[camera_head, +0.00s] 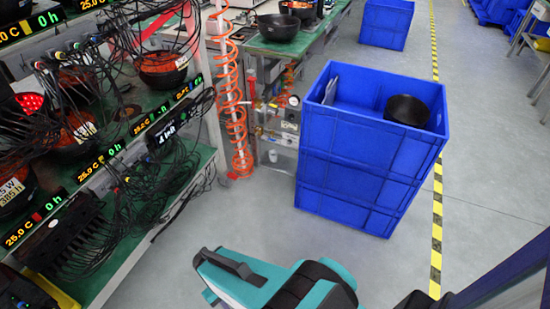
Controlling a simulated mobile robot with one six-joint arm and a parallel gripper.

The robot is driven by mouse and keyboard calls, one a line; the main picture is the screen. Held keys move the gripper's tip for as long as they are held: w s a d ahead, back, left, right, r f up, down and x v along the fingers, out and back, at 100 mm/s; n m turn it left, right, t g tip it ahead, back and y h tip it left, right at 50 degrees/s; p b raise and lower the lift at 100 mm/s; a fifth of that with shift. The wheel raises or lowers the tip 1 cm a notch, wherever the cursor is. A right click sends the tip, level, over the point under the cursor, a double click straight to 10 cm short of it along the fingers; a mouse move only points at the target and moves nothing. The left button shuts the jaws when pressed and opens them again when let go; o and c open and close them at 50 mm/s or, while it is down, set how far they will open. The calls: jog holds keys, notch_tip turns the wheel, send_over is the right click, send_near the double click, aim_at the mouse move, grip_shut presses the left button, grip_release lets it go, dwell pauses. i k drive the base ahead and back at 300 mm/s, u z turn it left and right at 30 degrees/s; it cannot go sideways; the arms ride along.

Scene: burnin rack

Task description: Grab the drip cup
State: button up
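A small pale cup-like thing (272,156) stands low by the foot of the air-line post, below the air fittings. It may be the drip cup, but it is too small to tell for sure. My teal and white arm shows at the bottom middle, well apart from it, with grey floor between. The fingers of my gripper are not in view.
Stacked blue crates (352,175) stand right of the post, with a black bowl (408,110) inside the top one. An orange coiled hose (236,110) hangs by the post. A rack (150,215) with dangling cables fills the left. The floor (245,220) between is clear.

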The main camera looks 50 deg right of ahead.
aim_at(273, 154)
jog(key=i, duration=0.9)
jog(key=u, duration=0.05)
